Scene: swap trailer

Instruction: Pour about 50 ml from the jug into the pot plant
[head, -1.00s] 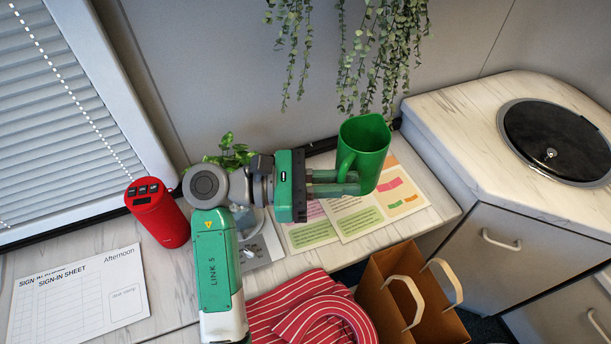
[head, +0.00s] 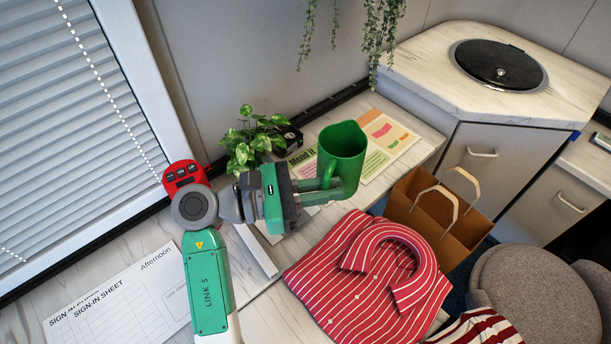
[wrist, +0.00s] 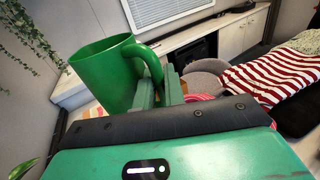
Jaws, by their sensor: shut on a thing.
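The green jug (head: 342,152) is upright in my gripper (head: 326,188), held by its handle above the counter, in front of the papers. In the wrist view the jug (wrist: 104,75) stands at the left, and the fingers of my gripper (wrist: 160,92) are shut on its handle. Its inside shows only in part and I cannot see any water level. The pot plant (head: 252,138) has green leaves and stands on the counter behind and left of the jug. Its pot is mostly hidden behind my arm.
Printed sheets (head: 386,142) and a sign-in sheet (head: 125,300) lie flat. A striped shirt (head: 345,285) and a brown paper bag (head: 428,215) are in front. Trailing leaves (head: 376,40) hang above.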

